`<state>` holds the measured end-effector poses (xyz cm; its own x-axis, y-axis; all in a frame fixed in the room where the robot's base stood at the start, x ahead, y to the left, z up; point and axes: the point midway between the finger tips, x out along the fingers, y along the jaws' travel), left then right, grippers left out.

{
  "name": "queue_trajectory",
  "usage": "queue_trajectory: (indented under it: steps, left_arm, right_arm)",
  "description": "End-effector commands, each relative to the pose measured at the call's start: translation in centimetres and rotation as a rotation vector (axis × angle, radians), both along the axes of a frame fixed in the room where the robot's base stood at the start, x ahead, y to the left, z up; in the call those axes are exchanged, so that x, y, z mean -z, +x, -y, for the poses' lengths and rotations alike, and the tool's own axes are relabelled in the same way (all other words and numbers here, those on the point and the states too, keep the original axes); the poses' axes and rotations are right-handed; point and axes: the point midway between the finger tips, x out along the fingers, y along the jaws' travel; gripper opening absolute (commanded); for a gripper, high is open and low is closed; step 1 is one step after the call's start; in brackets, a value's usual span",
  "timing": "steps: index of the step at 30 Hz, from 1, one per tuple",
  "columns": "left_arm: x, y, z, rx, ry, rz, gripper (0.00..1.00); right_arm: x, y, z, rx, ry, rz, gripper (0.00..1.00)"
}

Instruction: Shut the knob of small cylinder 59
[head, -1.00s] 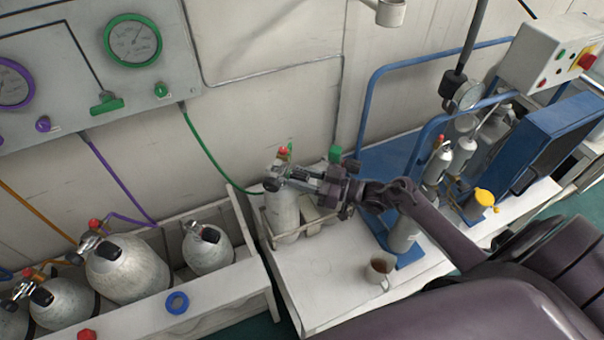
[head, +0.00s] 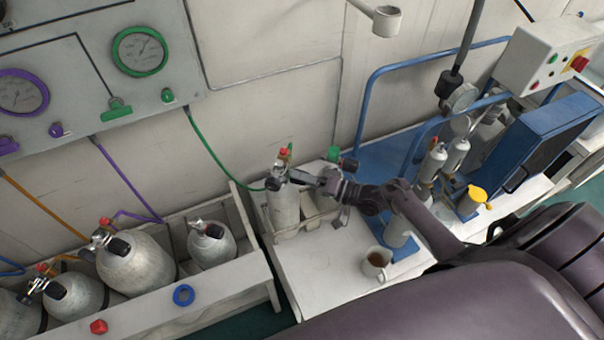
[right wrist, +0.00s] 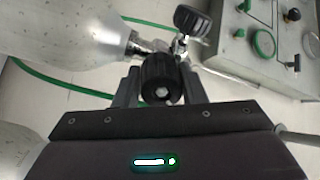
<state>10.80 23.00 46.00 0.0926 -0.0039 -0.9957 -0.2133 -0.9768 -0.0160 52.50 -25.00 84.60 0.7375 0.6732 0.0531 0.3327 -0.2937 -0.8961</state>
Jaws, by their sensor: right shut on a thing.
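A small grey-white cylinder (head: 284,207) with a green hose at its valve stands in a low rack on the white bench. It also shows in the right wrist view (right wrist: 70,32). I cannot read a number on it. My right gripper (head: 297,178) is at its valve, coming from the right. In the right wrist view my right gripper (right wrist: 162,88) has a finger on either side of a black knob (right wrist: 162,78) and is shut on it. A second black knob (right wrist: 192,20) sits farther out on the valve. My left gripper is not in view.
A second cylinder with a green top (head: 333,154) stands just right, partly behind my gripper. A mug (head: 376,264) stands on the bench in front. A blue trolley frame (head: 366,100) is at right.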

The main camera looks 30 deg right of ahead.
Motion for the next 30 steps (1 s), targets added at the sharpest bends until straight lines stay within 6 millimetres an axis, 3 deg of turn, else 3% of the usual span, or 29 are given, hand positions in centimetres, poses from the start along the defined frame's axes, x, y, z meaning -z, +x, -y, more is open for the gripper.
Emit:
queue_trajectory:
  steps: [30]
  left_arm:
    - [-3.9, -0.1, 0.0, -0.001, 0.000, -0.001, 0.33]
  right_arm:
    - [-0.1, -0.1, -0.1, 0.000, 0.621, -0.587, 0.15]
